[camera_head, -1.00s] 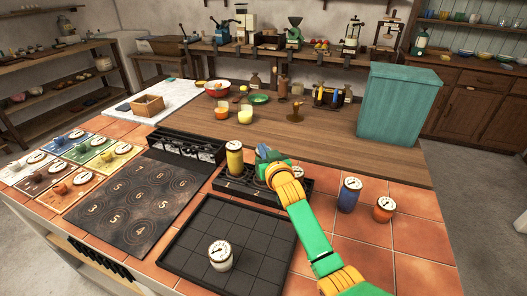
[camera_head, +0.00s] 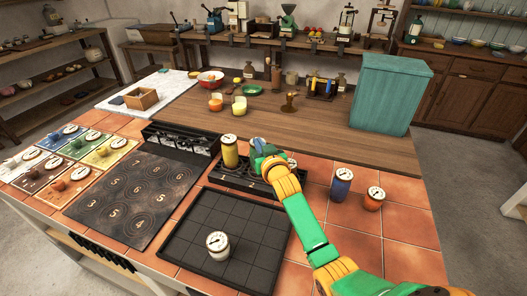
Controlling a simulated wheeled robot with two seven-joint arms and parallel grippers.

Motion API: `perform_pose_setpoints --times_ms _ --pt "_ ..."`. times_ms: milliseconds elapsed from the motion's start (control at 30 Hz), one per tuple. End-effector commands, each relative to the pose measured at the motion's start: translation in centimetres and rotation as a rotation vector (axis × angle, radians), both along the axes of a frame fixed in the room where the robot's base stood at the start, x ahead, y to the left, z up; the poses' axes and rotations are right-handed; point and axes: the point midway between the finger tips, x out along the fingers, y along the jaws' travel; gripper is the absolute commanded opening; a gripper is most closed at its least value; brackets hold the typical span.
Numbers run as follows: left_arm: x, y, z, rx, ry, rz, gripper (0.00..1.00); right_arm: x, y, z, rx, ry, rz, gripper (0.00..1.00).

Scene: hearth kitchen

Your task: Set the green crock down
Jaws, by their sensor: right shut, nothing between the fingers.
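I cannot pick out a green crock for certain. My right gripper (camera_head: 262,150) is shut and empty, above the black rack (camera_head: 210,176) and just right of the tall yellow crock (camera_head: 230,155) standing in it. A dial-topped lid (camera_head: 292,163) shows behind my right wrist; its body is hidden, so its colour cannot be told. A white crock (camera_head: 217,248) stands upright on the black gridded tray (camera_head: 180,250). A blue crock (camera_head: 341,186) and an orange crock (camera_head: 374,199) stand on the tiles to the right. My left gripper is not in view.
A teal box (camera_head: 392,95) stands at the right end of the wooden counter (camera_head: 330,140). A dark numbered board (camera_head: 130,198) and coloured cards (camera_head: 100,152) lie to the left. A green bowl (camera_head: 253,88) sits farther back. The tiles at the right front are partly clear.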

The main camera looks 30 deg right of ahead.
Motion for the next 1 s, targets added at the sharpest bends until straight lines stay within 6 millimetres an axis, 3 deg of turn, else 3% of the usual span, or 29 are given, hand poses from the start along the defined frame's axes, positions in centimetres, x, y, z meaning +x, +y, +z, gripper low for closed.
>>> perform_pose_setpoints --times_ms 167,500,700,833,1000 --pt "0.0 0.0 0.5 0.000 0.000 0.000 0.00 -2.2 0.4 0.3 -0.003 -0.005 0.002 0.00" --pt "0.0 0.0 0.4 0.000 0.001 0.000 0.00 -10.1 2.0 0.3 -0.001 -0.007 0.001 0.00" --pt "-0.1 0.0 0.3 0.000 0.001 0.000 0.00 -12.4 2.2 0.4 0.010 -0.008 -0.005 0.00" --pt "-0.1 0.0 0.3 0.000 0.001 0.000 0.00 -12.7 2.0 0.5 0.000 -0.009 -0.004 0.00" --pt "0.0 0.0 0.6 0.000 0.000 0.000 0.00 -10.2 1.5 0.7 -0.002 -0.012 -0.003 0.00"
